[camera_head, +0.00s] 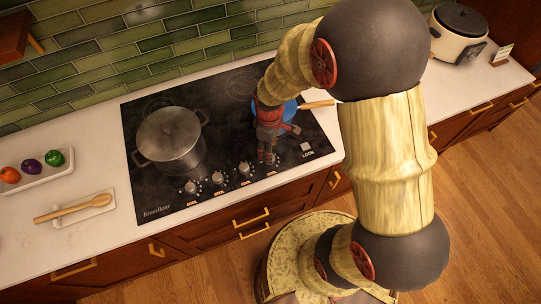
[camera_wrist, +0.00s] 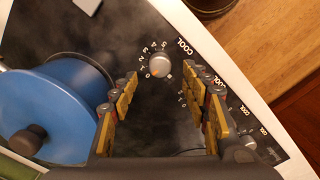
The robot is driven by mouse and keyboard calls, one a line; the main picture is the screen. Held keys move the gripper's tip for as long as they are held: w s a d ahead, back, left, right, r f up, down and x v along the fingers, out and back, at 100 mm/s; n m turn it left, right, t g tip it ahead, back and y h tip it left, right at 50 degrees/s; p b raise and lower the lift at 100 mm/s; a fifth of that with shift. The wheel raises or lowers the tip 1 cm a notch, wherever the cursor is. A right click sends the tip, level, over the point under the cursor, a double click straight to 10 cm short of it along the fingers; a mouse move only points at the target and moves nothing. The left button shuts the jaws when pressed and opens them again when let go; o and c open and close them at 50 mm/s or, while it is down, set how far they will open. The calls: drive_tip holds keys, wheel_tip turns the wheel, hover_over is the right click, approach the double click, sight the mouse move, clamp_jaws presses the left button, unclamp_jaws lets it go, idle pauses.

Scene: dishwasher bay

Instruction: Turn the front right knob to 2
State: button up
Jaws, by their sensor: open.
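The front right knob (camera_wrist: 160,67) is silver with an orange mark near the 0 of its printed dial, and "COOL" is written beside it. It is the end knob of the row along the front of the black cooktop (camera_head: 215,205). In the head view my gripper (camera_head: 268,156) is over this knob and mostly hides it. In the wrist view my gripper (camera_wrist: 161,78) is open, with the knob showing between its yellow-padded fingertips. I cannot tell whether either finger touches it.
Other knobs (camera_head: 244,167) stand in the same row to the left. A blue lidded pan (camera_wrist: 62,105) is close beside my gripper at the back right burner. A grey pot (camera_head: 170,140) stands on the left.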

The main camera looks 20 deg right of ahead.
wheel_tip(320, 180, down, 5)
drive_tip(key=shift+f, duration=0.15)
drive_tip(key=c, duration=0.3)
drive_tip(key=c, duration=0.8)
drive_tip(key=shift+c, duration=0.3)
drive_tip(key=shift+m, duration=0.3)
drive_tip(key=m, duration=1.1)
